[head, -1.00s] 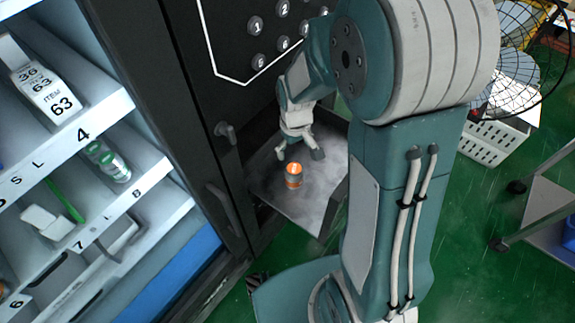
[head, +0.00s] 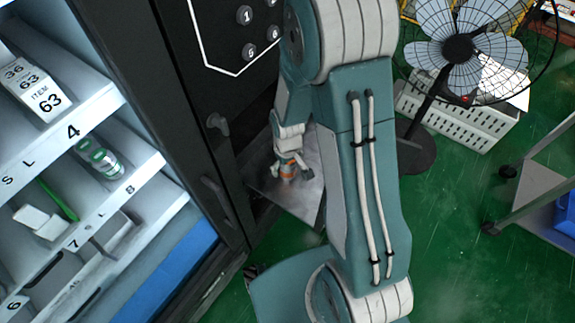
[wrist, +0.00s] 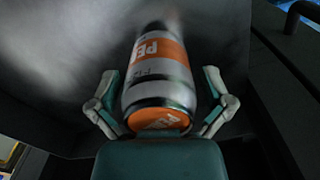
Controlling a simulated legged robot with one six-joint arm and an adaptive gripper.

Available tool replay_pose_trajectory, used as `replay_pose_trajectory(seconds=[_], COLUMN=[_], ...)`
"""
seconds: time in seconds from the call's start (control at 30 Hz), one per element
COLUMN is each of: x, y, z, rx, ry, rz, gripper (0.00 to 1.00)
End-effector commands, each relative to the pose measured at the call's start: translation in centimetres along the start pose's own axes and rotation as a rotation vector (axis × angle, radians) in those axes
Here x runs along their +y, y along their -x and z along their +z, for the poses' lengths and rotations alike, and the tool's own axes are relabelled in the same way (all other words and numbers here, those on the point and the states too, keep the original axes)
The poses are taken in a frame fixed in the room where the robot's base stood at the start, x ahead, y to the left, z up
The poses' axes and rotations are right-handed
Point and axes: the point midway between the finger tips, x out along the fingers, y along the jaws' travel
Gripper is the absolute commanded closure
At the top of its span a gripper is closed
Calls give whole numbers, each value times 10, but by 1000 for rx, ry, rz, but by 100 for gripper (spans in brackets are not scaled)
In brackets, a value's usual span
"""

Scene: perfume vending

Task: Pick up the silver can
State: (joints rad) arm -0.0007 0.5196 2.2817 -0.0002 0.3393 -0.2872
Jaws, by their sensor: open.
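The silver can (wrist: 158,75) has an orange band with white letters and an orange end. In the wrist view it lies between the two open fingers of my gripper (wrist: 160,105), with dark gaps on both sides. In the head view the can (head: 288,170) shows as a small orange and grey patch on the metal tray, mostly hidden by my gripper (head: 291,178). My gripper is open around the can, and I cannot tell whether a finger touches it.
The metal tray (head: 262,178) sits in the opening of the dark vending machine (head: 130,75). White shelves (head: 85,125) with goods stand at left. A fan (head: 457,48) and white crate (head: 470,122) stand at upper right.

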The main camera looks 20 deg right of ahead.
Motion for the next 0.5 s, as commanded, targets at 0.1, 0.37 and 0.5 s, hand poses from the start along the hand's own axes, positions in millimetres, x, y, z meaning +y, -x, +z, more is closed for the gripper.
replay_pose_trajectory(seconds=[0.1, 0.37, 0.5], x=[0, 0, 0], y=[0, 0, 0], z=[0, 0, 0], rx=[0, -1, -1], ry=[0, 0, 0], rz=[0, 0, 0], gripper=[4, 78, 79])
